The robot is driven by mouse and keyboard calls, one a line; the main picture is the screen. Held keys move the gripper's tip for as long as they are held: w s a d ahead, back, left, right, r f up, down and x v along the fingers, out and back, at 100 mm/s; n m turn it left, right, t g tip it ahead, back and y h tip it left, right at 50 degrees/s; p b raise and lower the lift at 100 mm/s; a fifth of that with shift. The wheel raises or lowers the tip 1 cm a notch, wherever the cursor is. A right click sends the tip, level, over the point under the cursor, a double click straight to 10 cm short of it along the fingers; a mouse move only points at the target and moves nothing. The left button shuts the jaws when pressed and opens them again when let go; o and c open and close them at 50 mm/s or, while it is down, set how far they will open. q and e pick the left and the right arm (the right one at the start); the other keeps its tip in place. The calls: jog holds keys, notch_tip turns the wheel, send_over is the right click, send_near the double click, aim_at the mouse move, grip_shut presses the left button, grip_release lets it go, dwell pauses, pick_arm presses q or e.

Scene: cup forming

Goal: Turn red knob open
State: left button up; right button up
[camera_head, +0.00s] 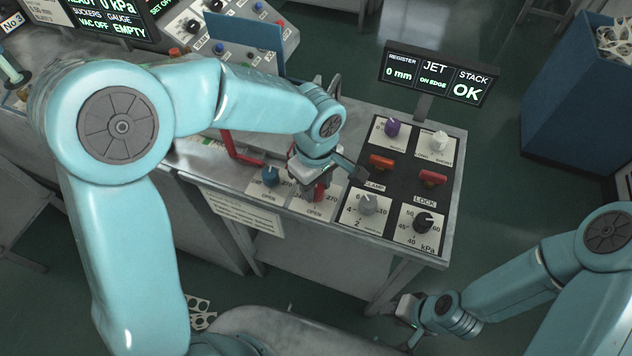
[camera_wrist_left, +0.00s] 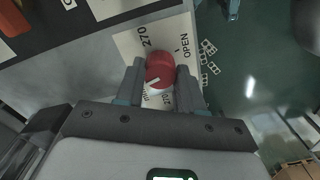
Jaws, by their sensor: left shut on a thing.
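The red knob (camera_wrist_left: 160,71) sits on a white dial plate (camera_wrist_left: 133,45) marked 270 and OPEN. It carries a white pointer line, which faces the lower left in the left wrist view, away from OPEN. My left gripper (camera_wrist_left: 161,82) has a finger on each side of the knob and is shut on it. In the head view the red knob (camera_head: 320,190) is partly hidden below my left gripper (camera_head: 318,182). My right gripper (camera_head: 409,318) is low at the right, away from the panel; its finger opening is too small to tell.
A blue knob (camera_head: 270,176) stands just left of the red one. To the right a black panel holds a purple knob (camera_head: 392,128), a white knob (camera_head: 438,141), red switches (camera_head: 381,162) and lower dials (camera_head: 367,203). A display (camera_head: 437,76) stands behind. A red bent bar (camera_head: 238,150) is left.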

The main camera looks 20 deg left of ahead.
pick_arm(q)
jog(key=shift+m, duration=0.4)
